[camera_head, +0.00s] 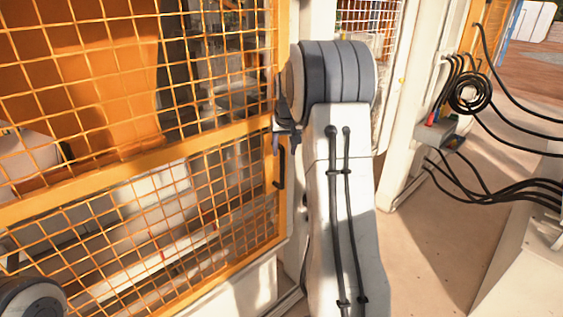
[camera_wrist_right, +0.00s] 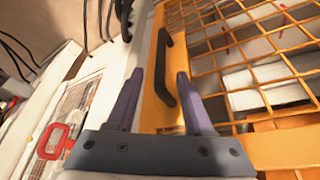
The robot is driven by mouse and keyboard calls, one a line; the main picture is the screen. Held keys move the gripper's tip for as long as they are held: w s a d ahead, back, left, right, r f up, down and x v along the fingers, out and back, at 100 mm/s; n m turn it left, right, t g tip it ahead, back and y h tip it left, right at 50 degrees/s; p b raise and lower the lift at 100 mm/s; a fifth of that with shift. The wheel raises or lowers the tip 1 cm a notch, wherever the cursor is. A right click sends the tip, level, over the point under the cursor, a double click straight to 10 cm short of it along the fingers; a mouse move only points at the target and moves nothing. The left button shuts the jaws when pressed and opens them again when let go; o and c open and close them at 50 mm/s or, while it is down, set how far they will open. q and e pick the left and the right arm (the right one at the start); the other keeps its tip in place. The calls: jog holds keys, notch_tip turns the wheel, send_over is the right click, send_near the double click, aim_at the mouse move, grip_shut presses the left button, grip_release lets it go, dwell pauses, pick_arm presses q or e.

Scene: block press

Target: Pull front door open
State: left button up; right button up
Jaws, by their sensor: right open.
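The front door is an orange-framed mesh panel (camera_head: 110,168) filling the left of the head view. Its free-looking right edge lies close along a pale post, and it appears closed. A black bar handle (camera_head: 280,169) is on that edge. In the right wrist view the handle (camera_wrist_right: 166,68) stands on the orange frame (camera_wrist_right: 152,102), ahead of the fingers. My right gripper (camera_head: 284,142) is just above the handle in the head view, partly hidden by my arm. Its purple fingers (camera_wrist_right: 160,73) are apart, with nothing visibly held. The handle appears between the fingertips; no contact shows. My left gripper is out of view.
Behind the mesh are an orange panel (camera_head: 105,75) and pale machinery. At the right, black coiled cables (camera_head: 469,93) hang by a white post, and more cables run lower down. Bare floor (camera_head: 430,245) lies right of my arm. A red loop (camera_wrist_right: 55,142) shows in the wrist view.

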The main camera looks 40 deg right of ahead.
aim_at(283, 163)
jog(key=p+x, duration=0.3)
jog(key=x, duration=0.5)
jog(key=shift+w+f, duration=0.1)
jog(key=shift+f, duration=0.1)
jog(key=shift+w+d+f, duration=0.1)
jog(key=shift+w+f, duration=0.1)
jog(key=shift+f, duration=0.4)
grip_shut()
dwell(0.6)
